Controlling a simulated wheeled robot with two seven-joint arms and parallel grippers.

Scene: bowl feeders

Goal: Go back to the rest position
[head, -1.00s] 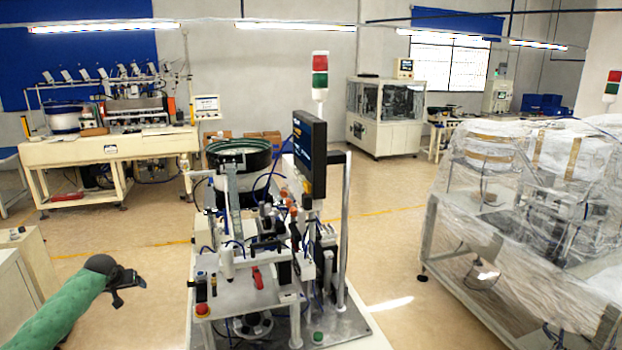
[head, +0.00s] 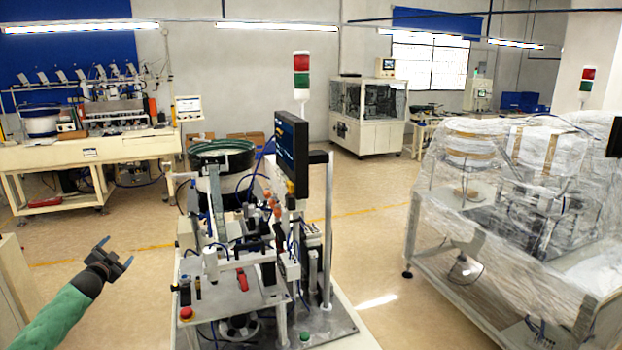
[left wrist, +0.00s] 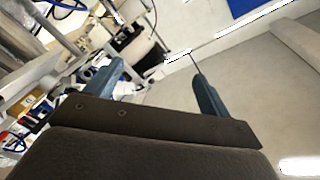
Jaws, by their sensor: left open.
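My left gripper (head: 116,255) is at the lower left in the head view, at the end of my green-sleeved arm. It is open and empty, over the floor to the left of the bowl feeder machine (head: 232,285). In the left wrist view its two blue-grey fingers (left wrist: 155,90) stand wide apart with nothing between them. My right gripper is not in view.
The machine carries a green-rimmed bowl (head: 222,153), a dark monitor (head: 292,153) and a red-green signal light (head: 301,75). A plastic-wrapped machine (head: 500,210) stands at the right. A cream bench (head: 90,150) is at the back left. Open floor lies between.

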